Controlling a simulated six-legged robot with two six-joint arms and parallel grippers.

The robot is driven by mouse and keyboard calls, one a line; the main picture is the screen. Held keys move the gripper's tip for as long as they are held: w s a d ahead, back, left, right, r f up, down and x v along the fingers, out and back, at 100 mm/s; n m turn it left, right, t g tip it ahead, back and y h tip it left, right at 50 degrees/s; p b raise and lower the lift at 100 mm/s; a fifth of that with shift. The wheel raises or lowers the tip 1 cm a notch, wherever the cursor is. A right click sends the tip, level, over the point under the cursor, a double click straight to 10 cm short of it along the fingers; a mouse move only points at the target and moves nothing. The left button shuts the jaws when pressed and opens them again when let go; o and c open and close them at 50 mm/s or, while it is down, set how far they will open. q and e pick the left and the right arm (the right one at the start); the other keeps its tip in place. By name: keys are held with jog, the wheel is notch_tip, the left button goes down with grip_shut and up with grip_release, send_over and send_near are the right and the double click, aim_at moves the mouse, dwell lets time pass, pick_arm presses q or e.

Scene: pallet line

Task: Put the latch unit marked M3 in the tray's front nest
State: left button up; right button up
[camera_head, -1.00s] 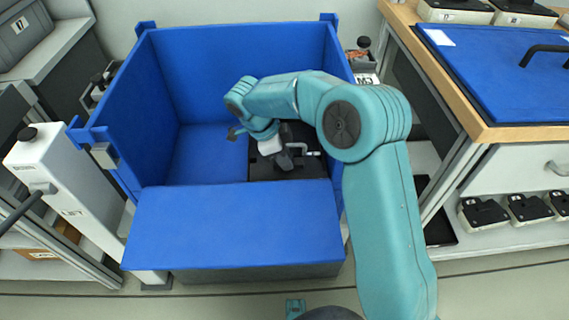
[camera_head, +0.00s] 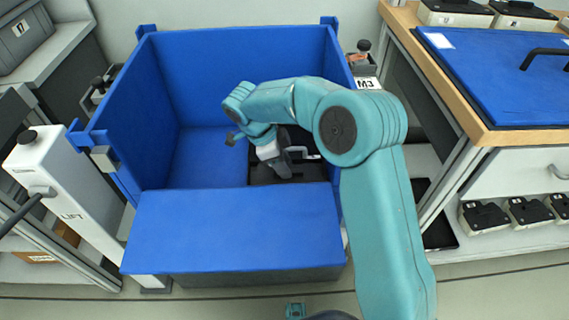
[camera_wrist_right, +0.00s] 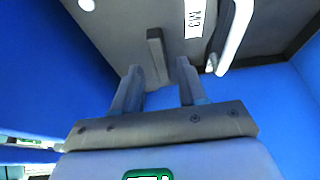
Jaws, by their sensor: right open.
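A dark grey latch unit (camera_head: 318,172) lies on the floor of the blue box, at its right side. In the right wrist view its grey top (camera_wrist_right: 118,30) carries a white M3 label (camera_wrist_right: 195,16), with a white handle (camera_wrist_right: 235,36) beside it. A raised dark bar (camera_wrist_right: 157,52) stands up from this top. My right gripper (camera_head: 284,171) reaches down over the unit. In the wrist view its open fingers (camera_wrist_right: 159,78) are either side of the bar's line; contact cannot be told. My left gripper is out of view. I cannot make out a tray with nests.
The blue box has high walls (camera_head: 235,75) at the back and sides and a low front panel (camera_head: 235,225). A white lift post (camera_head: 62,180) stands at left. At right are a bench with a blue lid (camera_head: 500,80) and a shelf with several dark units (camera_head: 483,215).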

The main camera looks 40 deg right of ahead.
jog(key=p+v, duration=0.3)
jog(key=v, duration=0.8)
